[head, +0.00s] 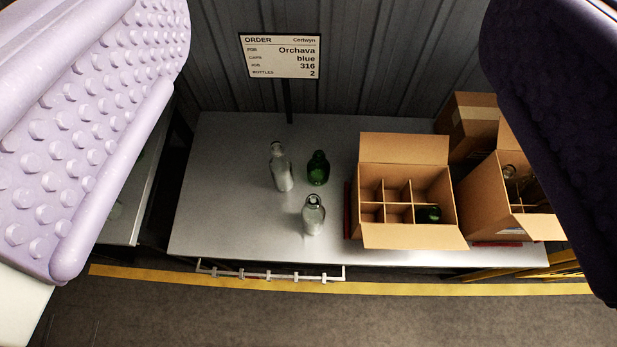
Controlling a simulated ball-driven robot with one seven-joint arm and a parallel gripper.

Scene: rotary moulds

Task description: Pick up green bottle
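A green bottle (318,169) stands upright on the grey table (225,215), left of the open divided box. Another green bottle (429,214) sits in a front right compartment of that box, mostly hidden by the dividers. Two clear bottles stand by the standing green one: a taller clear bottle (280,167) to its left and a shorter clear bottle (313,214) in front.
The open cardboard box (404,148) has several compartments. A second open box (487,205) with bottles stands right of it, a closed carton (474,125) behind. An order sign (281,56) on a post stands at the back. The table's left part is clear.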

